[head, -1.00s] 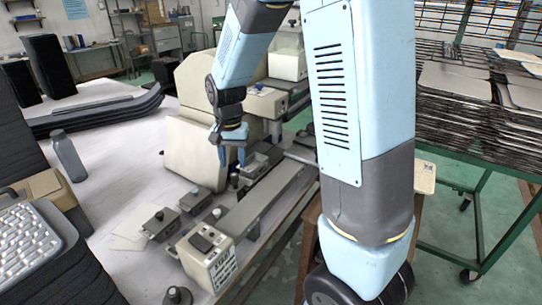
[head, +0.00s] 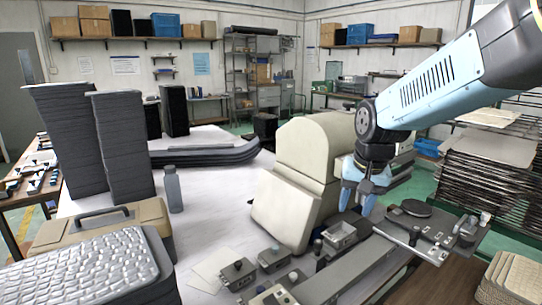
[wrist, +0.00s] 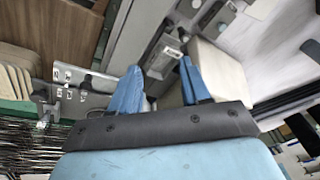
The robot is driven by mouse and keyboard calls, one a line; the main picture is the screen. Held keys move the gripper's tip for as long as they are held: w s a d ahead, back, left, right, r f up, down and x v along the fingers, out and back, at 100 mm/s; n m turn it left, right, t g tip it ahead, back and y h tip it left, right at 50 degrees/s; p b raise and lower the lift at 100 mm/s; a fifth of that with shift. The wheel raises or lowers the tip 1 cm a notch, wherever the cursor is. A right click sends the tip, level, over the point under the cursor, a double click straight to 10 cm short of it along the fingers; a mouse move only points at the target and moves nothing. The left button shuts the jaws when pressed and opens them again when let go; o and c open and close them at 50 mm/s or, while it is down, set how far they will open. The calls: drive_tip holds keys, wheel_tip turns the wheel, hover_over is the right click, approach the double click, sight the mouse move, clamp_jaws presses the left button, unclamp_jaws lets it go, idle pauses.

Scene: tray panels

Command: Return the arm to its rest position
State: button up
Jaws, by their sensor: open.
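My gripper (head: 358,196) shows in the head view at the right of centre, with its blue fingers pointing down. It hangs above the grey rail of the bench machine (head: 365,268), beside the machine's cream housing (head: 290,205). In the wrist view, my gripper (wrist: 160,85) has its two blue fingers spread apart, with nothing between them. My arm is light blue and dark grey and comes in from the upper right of the head view. The fingers' exact height above the rail cannot be told.
A grey plate with a round disc (head: 415,208) is at the right of the machine. Small grey boxes with knobs (head: 272,258) and a bottle (head: 173,188) stand on the white table. Tall dark stacks (head: 122,145) stand left. A rack of sheets (head: 488,170) is at the right.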

drive_tip(key=s+d+r+n+t, duration=0.1)
drive_tip(key=s+d+r, duration=0.1)
drive_tip(key=s, duration=0.4)
drive_tip(key=s+d+r+n+t, duration=0.1)
drive_tip(key=s+d+r+t, duration=0.1)
drive_tip(key=s+r, duration=0.2)
drive_tip(key=shift+s+r+n+h, duration=0.2)
drive_tip(key=shift+s+n+h, duration=0.1)
drive_tip(key=shift+s, duration=1.2)
